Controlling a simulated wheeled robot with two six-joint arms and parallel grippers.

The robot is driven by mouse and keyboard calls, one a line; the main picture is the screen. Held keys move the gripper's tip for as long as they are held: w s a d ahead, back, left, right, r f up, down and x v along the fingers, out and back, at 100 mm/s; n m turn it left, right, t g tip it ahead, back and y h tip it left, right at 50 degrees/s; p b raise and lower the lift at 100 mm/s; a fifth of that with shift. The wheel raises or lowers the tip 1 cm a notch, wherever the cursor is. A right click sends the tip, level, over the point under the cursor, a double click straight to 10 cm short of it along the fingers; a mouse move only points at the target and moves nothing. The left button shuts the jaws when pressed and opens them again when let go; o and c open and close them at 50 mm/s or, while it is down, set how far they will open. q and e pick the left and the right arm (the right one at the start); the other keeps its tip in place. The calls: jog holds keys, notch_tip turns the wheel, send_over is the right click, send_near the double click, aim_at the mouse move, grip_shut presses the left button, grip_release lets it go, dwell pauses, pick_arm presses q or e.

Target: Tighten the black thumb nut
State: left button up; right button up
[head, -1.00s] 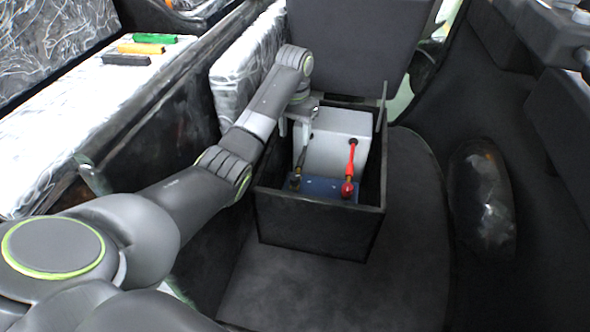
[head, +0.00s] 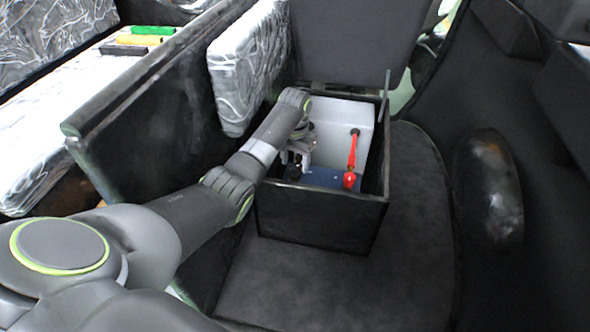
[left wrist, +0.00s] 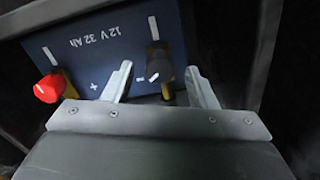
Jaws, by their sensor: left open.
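The black thumb nut (left wrist: 158,70) stands on the minus terminal of the blue-topped battery (left wrist: 95,62) in the left wrist view. In the head view the battery (head: 325,179) sits in an open dark box, and the black nut is at its left end, mostly hidden by my gripper. My left gripper (left wrist: 162,82) is open, with one finger on each side of the black nut; I cannot tell whether they touch it. The red nut (left wrist: 48,88) is on the plus terminal and also shows in the head view (head: 349,180). My right gripper is out of view.
The dark box (head: 320,217) has its lid (head: 345,40) raised behind. A red cable (head: 353,152) runs to the red nut. A white-wrapped cushion (head: 245,75) leans left of the box. Green and yellow pieces (head: 140,38) lie far left. Floor right of the box is clear.

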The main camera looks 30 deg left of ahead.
pick_arm(q)
jog(key=shift+f, duration=1.3)
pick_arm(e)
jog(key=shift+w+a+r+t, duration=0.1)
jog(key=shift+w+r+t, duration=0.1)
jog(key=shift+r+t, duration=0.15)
pick_arm(q)
jog(key=c, duration=1)
jog(key=shift+r, duration=0.1)
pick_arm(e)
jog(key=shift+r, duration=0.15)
